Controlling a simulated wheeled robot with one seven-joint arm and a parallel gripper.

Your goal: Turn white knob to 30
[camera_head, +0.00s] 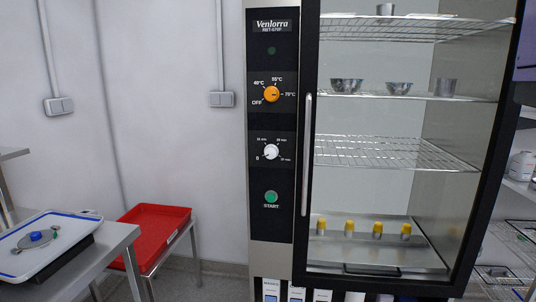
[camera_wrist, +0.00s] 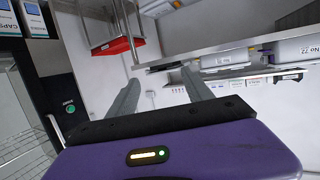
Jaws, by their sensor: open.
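The white knob (camera_head: 271,152) sits on the black control panel of the glass-door cabinet in the head view, below an orange knob. Marks ring it: 0 at lower left, small minute marks above, and one at lower right that looks like 30. The pointer direction is too small to tell for certain. My gripper (camera_wrist: 161,76) is open and empty in the wrist view, its two grey fingers apart. The wrist view shows part of the panel at left with the green button (camera_wrist: 70,106); the white knob is not visible there. My gripper is not in the head view.
The orange temperature knob (camera_head: 271,94) is above and the green START button (camera_head: 271,197) below. A vertical door handle (camera_head: 307,155) stands just right of the panel. A red tray (camera_head: 152,230) and a steel table (camera_head: 117,237) are at left.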

